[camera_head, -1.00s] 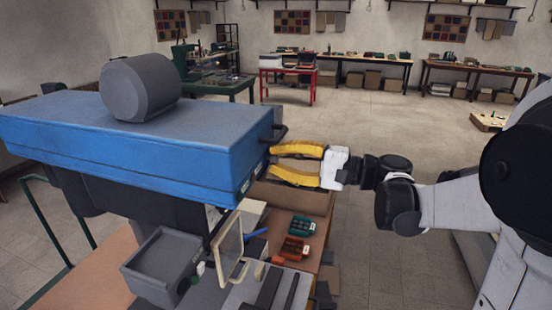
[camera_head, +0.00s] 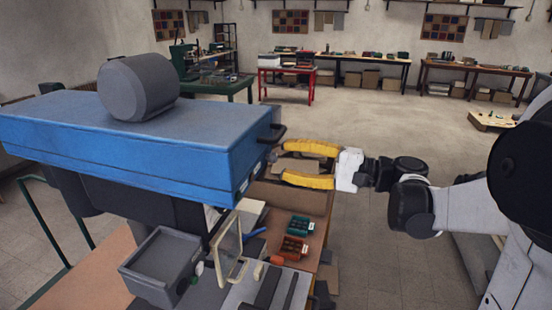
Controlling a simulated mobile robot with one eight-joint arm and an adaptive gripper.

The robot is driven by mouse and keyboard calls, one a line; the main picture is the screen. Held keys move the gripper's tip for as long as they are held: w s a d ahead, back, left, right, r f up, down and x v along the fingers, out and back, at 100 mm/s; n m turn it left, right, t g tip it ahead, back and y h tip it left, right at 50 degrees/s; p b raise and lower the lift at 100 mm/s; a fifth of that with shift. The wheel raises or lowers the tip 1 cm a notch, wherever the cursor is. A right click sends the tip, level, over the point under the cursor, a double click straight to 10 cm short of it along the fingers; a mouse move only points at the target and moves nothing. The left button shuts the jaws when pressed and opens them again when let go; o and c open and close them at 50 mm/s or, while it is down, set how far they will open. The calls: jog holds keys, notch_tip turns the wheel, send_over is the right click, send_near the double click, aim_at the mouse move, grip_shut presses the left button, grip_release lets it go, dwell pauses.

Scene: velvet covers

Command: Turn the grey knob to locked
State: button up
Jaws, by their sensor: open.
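A blue machine housing (camera_head: 130,140) fills the left of the head view. A large grey cylinder (camera_head: 139,87) lies on top of it. A black handle (camera_head: 272,134) sticks out near its right end. A small greyish shape (camera_head: 271,156) shows below the handle, by the housing's right end; it is too small to tell whether it is the grey knob or how it is turned. My gripper (camera_head: 282,164) has two yellow fingers, spread apart and empty. They point left at the housing's right end, just right of the small shape.
Below the housing are a grey open box (camera_head: 160,262), a tilted pale frame (camera_head: 226,252), a green tray (camera_head: 299,226) and an orange-red tray (camera_head: 293,248) on a bench. A red table (camera_head: 287,72) and workbenches stand far back. The floor behind my gripper is clear.

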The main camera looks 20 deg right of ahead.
jog(key=v, duration=0.8)
jog(key=shift+s+d, duration=0.2)
jog(key=shift+d, duration=0.05)
